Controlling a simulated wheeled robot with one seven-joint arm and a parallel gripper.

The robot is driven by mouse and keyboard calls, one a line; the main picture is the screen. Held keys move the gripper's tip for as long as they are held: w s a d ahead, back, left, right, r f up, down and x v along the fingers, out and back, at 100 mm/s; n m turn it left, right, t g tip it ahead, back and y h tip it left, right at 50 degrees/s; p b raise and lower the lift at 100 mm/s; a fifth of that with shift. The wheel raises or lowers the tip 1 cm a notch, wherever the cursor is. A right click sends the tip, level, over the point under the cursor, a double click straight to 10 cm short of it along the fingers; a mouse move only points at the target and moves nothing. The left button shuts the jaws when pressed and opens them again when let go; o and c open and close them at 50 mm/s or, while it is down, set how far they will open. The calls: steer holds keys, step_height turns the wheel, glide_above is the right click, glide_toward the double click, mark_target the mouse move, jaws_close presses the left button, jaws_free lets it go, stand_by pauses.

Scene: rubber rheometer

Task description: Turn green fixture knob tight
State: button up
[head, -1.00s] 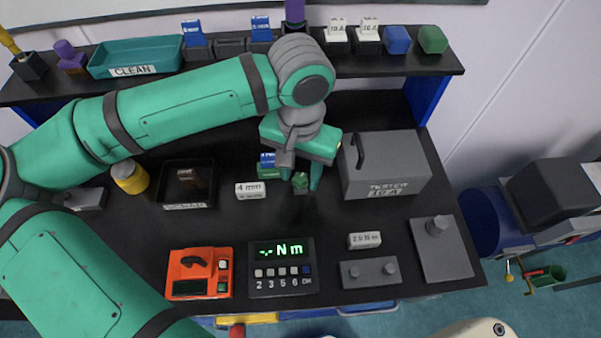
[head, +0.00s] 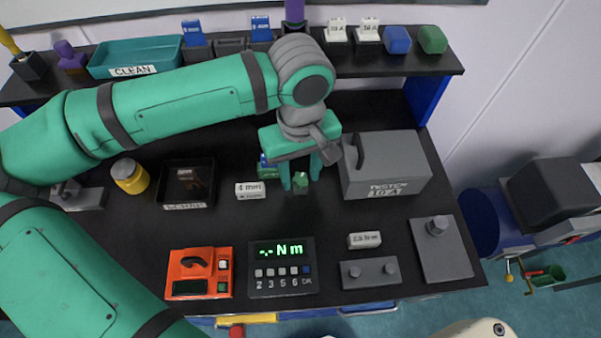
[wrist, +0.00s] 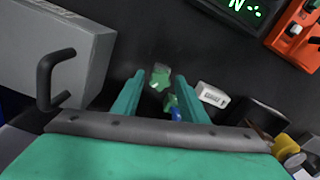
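The green knob (head: 300,180) sits on a small dark fixture on the black bench, left of the grey tester box. It also shows in the wrist view (wrist: 160,76), just beyond the fingertips. My gripper (head: 301,184) points down at it, with one finger on each side of the knob in the head view. The fingers are open with a gap around the knob, and no contact shows. In the wrist view my gripper (wrist: 159,82) is also open and empty. I cannot tell whether the fingertips are at the knob's height. The fixture under the knob is mostly hidden.
The grey tester box (head: 385,165) with a dark handle stands close on the right. A green-and-blue block (head: 267,168) and a white "4 mm" label block (head: 249,190) are close on the left. A Nm display (head: 281,267) lies in front, with clear bench between.

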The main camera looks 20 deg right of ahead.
steer(key=n, duration=0.4)
steer(key=shift+n, duration=0.3)
steer(key=n, duration=0.4)
steer(key=c, duration=0.9)
steer(key=m, duration=0.4)
steer(key=shift+m, duration=0.3)
